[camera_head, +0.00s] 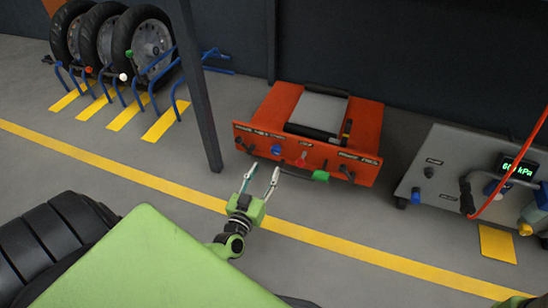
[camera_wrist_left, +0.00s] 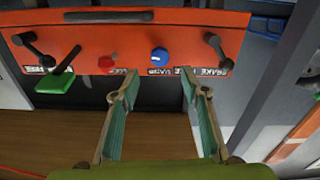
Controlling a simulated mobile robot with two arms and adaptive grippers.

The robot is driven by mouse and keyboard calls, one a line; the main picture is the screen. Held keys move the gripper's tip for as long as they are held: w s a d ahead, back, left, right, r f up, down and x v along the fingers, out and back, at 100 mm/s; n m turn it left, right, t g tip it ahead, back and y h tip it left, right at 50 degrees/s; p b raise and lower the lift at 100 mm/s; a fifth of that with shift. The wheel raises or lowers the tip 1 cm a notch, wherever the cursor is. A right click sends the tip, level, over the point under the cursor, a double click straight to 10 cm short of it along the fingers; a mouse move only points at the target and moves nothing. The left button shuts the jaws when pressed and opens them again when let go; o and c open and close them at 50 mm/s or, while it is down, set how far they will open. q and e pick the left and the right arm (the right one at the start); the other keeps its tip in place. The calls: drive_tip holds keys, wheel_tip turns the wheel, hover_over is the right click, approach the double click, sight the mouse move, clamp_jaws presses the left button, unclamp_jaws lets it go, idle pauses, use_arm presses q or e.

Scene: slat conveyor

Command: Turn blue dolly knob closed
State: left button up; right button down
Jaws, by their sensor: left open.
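The blue knob (camera_head: 276,150) sits on the front panel of the orange-red dolly (camera_head: 366,135). It also shows in the left wrist view (camera_wrist_left: 160,57), where the panel appears upside down, with white lettering beside the knob. My left gripper (camera_head: 264,169) is open and empty in front of the panel. In the left wrist view its two fingertips (camera_wrist_left: 159,80) point at the panel, one to each side of the blue knob's line. The fingers are apart from the knob. My right gripper is not in view.
A red knob (camera_head: 300,161) and a green-gripped lever (camera_head: 320,176) are beside the blue knob. Black handles sit at both panel ends. A dark post (camera_head: 199,90) stands left of the dolly. A grey pressure unit (camera_head: 445,160) stands right; tyres (camera_head: 145,50) are back left.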

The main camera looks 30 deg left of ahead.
sight(275, 153)
use_arm(q)
drive_tip(key=b+x, duration=0.3)
drive_tip(key=x, duration=0.3)
drive_tip(key=shift+w+f, duration=0.1)
drive_tip(key=shift+w, duration=0.25)
drive_tip(key=shift+x, duration=0.9)
drive_tip(key=shift+s, duration=0.1)
drive_tip(key=c, duration=1.1)
